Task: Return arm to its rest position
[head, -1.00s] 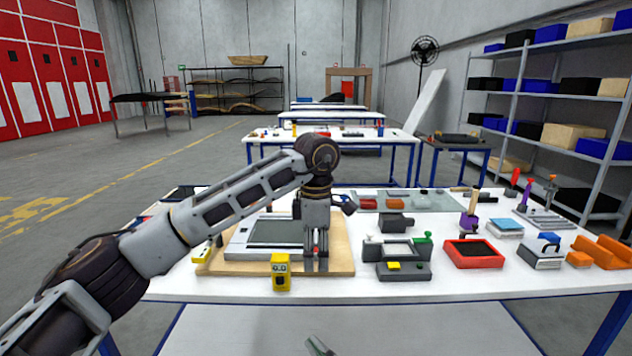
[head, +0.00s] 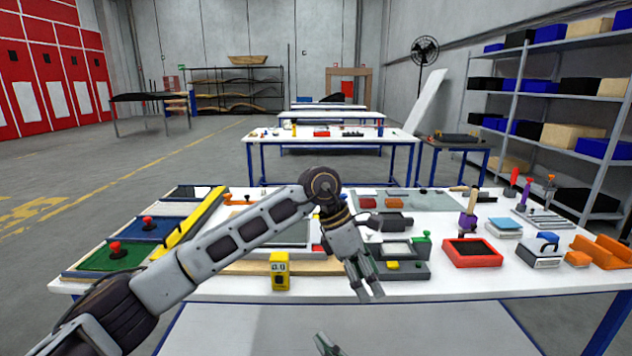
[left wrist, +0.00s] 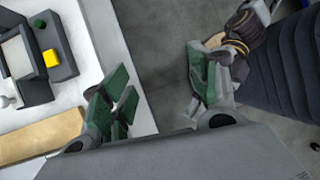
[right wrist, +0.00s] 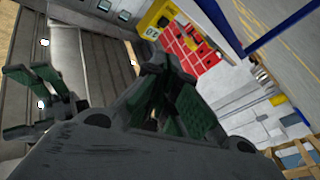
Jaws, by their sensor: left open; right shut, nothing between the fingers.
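My left arm reaches in from the left in the head view. Its gripper (head: 368,288) is open and empty, hanging at the table's front edge before the grey device with a yellow button (head: 405,268). In the left wrist view its green-padded fingers (left wrist: 160,95) are spread, with the floor and table edge between them. My right gripper (head: 325,345) shows only as a tip at the bottom of the head view, below the table edge. In the right wrist view its fingers (right wrist: 162,80) are together with nothing between them.
The white table (head: 460,286) holds a wooden board (head: 240,268) with a grey plate, a yellow device (head: 279,270), a red tray (head: 472,252) and orange blocks (head: 602,250). Green (head: 105,258) and blue panels lie left. Floor in front of the table is clear.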

